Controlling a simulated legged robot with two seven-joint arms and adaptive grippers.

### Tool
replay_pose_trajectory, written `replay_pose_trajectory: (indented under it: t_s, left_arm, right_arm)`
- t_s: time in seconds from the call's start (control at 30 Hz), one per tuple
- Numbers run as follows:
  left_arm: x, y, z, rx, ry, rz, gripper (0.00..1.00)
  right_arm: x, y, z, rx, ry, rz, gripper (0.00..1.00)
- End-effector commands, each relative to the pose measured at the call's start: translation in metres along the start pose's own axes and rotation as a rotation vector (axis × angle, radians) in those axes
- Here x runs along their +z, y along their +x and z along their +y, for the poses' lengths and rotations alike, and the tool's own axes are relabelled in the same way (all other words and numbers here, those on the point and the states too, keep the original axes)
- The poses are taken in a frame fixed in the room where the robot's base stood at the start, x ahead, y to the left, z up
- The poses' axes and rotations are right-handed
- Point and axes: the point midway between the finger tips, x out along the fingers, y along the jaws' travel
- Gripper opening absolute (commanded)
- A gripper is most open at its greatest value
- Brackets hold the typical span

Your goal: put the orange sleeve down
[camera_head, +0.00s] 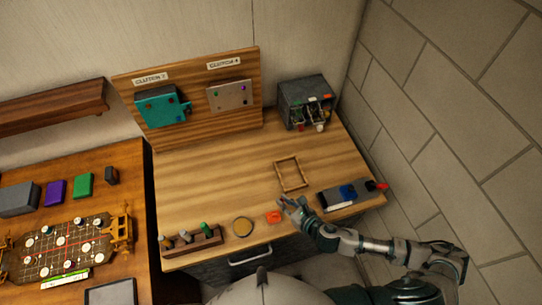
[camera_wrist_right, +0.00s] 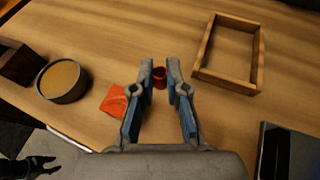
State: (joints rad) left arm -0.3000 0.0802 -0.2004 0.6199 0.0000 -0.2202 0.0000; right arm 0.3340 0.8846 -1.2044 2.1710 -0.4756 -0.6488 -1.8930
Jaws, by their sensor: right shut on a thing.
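My right gripper (camera_head: 283,201) is low over the front of the wooden table. In the right wrist view my right gripper (camera_wrist_right: 160,72) is shut on the orange sleeve (camera_wrist_right: 159,77), a small red-orange ring between the fingertips. I cannot tell whether the sleeve touches the table. The fingers hide the sleeve in the head view. A separate flat orange piece (camera_wrist_right: 114,100) lies left of the fingers; it also shows in the head view (camera_head: 273,216). A dark finger-like shape (camera_wrist_right: 37,168), probably my left gripper, shows small beyond the table's front edge.
An empty wooden frame (camera_head: 278,176) lies just beyond the gripper. A round tin (camera_head: 242,227) and a wooden rack (camera_head: 190,242) stand to the left. A grey box with a blue part (camera_head: 347,192) is to the right. A grey bin (camera_head: 306,101) stands behind. The table's middle (camera_head: 215,180) is clear.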

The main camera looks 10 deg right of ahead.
Motion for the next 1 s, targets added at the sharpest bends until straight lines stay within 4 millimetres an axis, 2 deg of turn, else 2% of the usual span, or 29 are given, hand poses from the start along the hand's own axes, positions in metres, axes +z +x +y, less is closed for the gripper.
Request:
replay_pose_trajectory:
  t_s: [0.17,0.27,0.5,0.7,0.8,1.0]
  left_arm:
    - [0.0,0.004,0.0,0.0,0.0,0.0,0.39]
    - [0.001,0.011,0.0,0.0,0.0,0.0,0.39]
    - [0.003,0.029,0.001,0.001,0.0,-0.001,0.39]
    - [0.005,0.038,0.001,0.001,0.0,-0.002,0.39]
    - [0.005,0.041,0.001,0.001,0.0,-0.002,0.39]
    - [0.005,0.041,0.001,0.001,-0.001,-0.002,0.39]
  right_arm:
    - [0.009,0.002,-0.007,-0.035,0.018,-0.003,0.05]
    - [0.023,0.006,-0.023,-0.105,0.048,-0.005,0.05]
    - [0.053,0.001,-0.078,-0.334,0.146,-0.001,0.05]
    - [0.061,-0.015,-0.114,-0.479,0.203,0.001,0.05]
    - [0.062,-0.021,-0.124,-0.52,0.219,0.001,0.05]
    - [0.064,-0.025,-0.131,-0.545,0.226,0.0,0.05]
